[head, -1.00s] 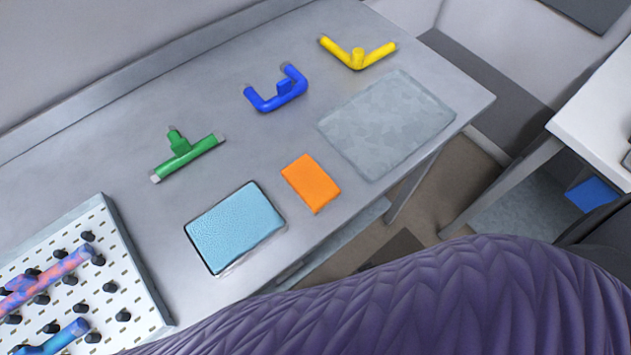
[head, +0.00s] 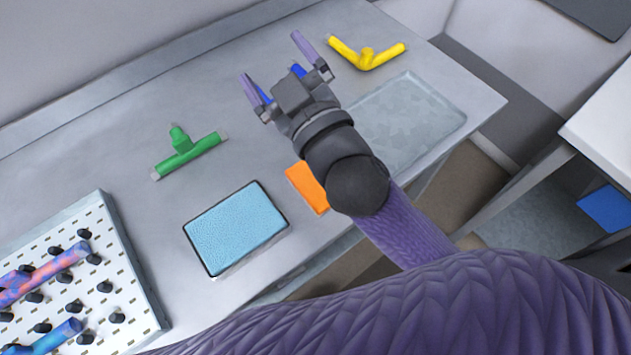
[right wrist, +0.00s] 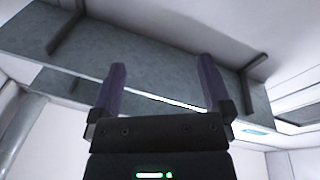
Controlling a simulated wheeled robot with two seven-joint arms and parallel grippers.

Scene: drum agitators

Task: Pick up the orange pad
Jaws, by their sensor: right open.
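The orange pad (head: 306,187) lies flat on the grey table, right of the light-blue pad with a dark edge (head: 236,228). My right wrist and forearm hide its right part in the head view. My right gripper (head: 273,64) is open, above the table and beyond the orange pad, over the blue U-shaped piece (head: 297,69), most of which it hides. Its two purple fingers are apart and empty in the right wrist view (right wrist: 161,85), where the orange pad does not show. My left gripper is not in view.
A green T-shaped piece (head: 188,155) lies left of my arm. A yellow piece (head: 367,57) lies at the far right. A clear grey tray or sheet (head: 425,115) is partly behind my wrist. A white pegboard (head: 133,285) with coloured pieces stands at the lower left.

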